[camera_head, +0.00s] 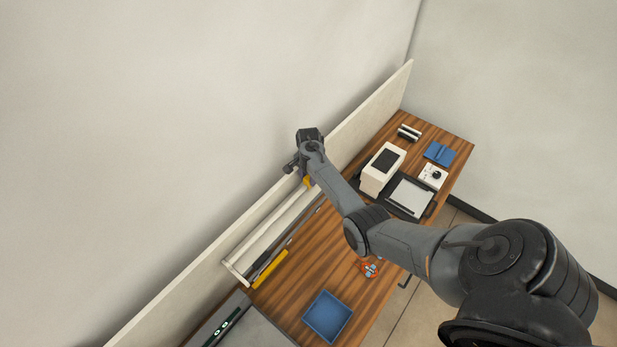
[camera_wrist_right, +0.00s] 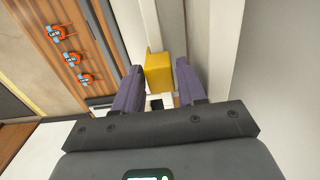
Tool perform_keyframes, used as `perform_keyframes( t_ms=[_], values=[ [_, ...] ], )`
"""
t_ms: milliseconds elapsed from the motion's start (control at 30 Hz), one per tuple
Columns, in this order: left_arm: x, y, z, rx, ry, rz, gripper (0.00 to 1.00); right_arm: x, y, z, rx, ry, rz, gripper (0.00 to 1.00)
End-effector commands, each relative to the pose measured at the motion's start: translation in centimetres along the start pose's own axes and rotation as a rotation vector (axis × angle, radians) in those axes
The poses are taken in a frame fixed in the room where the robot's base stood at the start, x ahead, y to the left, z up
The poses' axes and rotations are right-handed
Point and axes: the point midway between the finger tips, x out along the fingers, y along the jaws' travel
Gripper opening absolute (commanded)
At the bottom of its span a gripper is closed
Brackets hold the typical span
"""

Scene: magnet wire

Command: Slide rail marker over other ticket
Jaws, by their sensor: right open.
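A yellow block, likely the rail marker (camera_wrist_right: 159,73), sits between the two fingers of my right gripper (camera_wrist_right: 160,85) in the wrist view. The gripper is open around it, one finger on each side. The marker shows in the head view (camera_head: 308,182) as a small yellow spot under my right wrist, by the long pale rail (camera_head: 262,232) along the back board. My right gripper's fingers are mostly hidden in the head view. I cannot clearly make out any ticket on the rail. My left gripper is not in view.
A blue tray (camera_head: 327,316) and small orange-and-blue pieces (camera_head: 370,267) lie on the wooden table. A yellow strip (camera_head: 270,270) lies near the rail. A white machine (camera_head: 382,168) stands farther right. The back board (camera_head: 370,115) rises close behind my right gripper.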

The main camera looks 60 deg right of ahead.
Motion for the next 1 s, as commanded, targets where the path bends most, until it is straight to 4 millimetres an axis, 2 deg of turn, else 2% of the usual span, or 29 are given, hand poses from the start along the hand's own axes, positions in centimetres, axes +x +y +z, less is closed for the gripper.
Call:
perform_keyframes(
  t_ms=[367,633,1000],
  values=[
    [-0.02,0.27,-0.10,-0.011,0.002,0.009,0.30,0.42,0.00,0.02,0.000,0.000,-0.001,0.40],
    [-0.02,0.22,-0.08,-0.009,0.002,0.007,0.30,0.40,0.01,0.01,0.000,0.000,0.000,0.00],
    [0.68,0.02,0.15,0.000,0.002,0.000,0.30,0.57,-0.58,0.10,0.004,0.000,-0.002,0.00]
  ],
)
